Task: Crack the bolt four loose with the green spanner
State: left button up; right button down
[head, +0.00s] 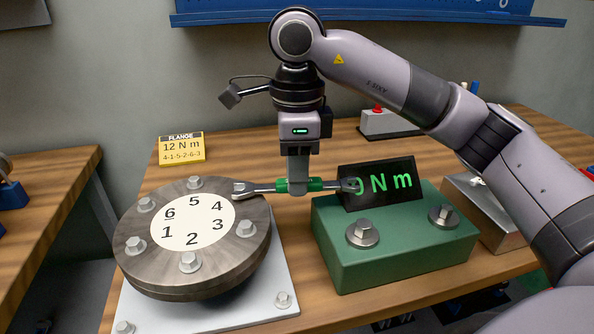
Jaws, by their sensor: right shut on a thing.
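The green spanner (270,187) has a bright steel shaft and a green grip. My right gripper (298,186) points down and is shut on the green grip. The spanner lies level, with its left jaw at the upper right rim of the round steel flange (260,250). That jaw is beside the printed 4 and covers the place of bolt four, so I cannot tell whether it is seated on the bolt. The other flange bolts show, such as the one by 3 (246,229) and the one by 5 (195,183). My left gripper is out of view.
A green block (400,258) with two bolts carries a black display (378,184) reading in N m; the spanner's right end covers part of its digit. A yellow card (181,148) reads 12 N m and 4-1-5-2-6-3. A grey box (490,212) stands right.

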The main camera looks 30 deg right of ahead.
aim_at(320, 181)
jog(key=shift+s, duration=0.1)
dwell(0.4)
jog(key=shift+s+d, duration=0.4)
jog(key=shift+d, duration=0.4)
jog(key=shift+s+d, duration=0.4)
jog(key=shift+d, duration=0.35)
jog(key=shift+a+r+p, duration=0.1)
jog(key=shift+r+p, duration=0.05)
jog(key=shift+p, duration=0.15)
jog(key=s+a+m+p, duration=0.2)
jog(key=m+p, duration=0.1)
jog(key=p, duration=0.1)
jog(key=s+a+m+p, duration=0.1)
jog(key=s+m+p, duration=0.1)
jog(key=m+p, duration=0.1)
jog(key=shift+s+a+p, duration=0.2)
jog(key=shift+a+p, duration=0.2)
